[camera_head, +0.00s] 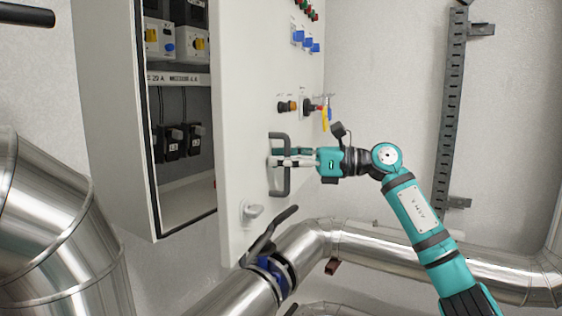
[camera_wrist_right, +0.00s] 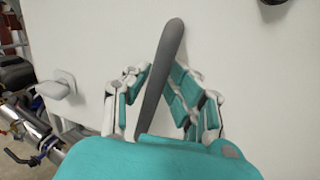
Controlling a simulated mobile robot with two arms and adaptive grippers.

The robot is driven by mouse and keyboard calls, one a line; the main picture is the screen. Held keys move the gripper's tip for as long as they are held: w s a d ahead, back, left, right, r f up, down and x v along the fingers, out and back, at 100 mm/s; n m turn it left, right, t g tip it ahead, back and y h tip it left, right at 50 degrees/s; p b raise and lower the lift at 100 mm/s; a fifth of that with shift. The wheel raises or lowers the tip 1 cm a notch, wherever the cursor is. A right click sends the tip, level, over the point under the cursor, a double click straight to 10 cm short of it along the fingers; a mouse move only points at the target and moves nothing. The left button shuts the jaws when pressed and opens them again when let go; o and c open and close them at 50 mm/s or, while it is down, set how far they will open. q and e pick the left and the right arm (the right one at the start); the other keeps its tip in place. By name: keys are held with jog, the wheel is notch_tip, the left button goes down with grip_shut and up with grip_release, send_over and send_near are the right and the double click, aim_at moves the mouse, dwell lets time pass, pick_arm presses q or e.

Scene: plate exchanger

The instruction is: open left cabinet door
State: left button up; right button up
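The white cabinet (camera_head: 108,110) stands at the left of the head view. Its door (camera_head: 245,110) stands partly open, with equipment showing through the gap on its left. A dark grey bar handle (camera_head: 287,181) is on the door's outer face. My right gripper (camera_head: 280,161) reaches it from the right. In the right wrist view the handle (camera_wrist_right: 173,50) runs between the fingers of my right gripper (camera_wrist_right: 162,72), with fingertips close on both sides. The fingers look closed around it; actual contact is hard to see. My left gripper is not in view.
A pipe valve with a dark lever (camera_head: 270,238) sits just below the door. Large silver pipes (camera_head: 50,235) fill the lower left and run along the bottom right. A door knob (camera_head: 252,211), switches and buttons project from the door. The right wall carries a metal rail (camera_head: 452,100).

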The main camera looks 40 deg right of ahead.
jog(key=shift+o, duration=0.8)
jog(key=shift+w+a, duration=0.25)
jog(key=shift+w, duration=0.1)
jog(key=shift+s+d, duration=0.1)
jog(key=shift+s, duration=0.05)
jog(key=shift+s+d, duration=0.15)
jog(key=shift+s, duration=0.05)
jog(key=shift+s+d, duration=0.25)
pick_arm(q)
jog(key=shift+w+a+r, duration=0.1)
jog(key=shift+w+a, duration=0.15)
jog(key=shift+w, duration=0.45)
pick_arm(e)
jog(key=v, duration=1)
jog(key=shift+s+d, duration=0.25)
jog(key=shift+f, duration=0.1)
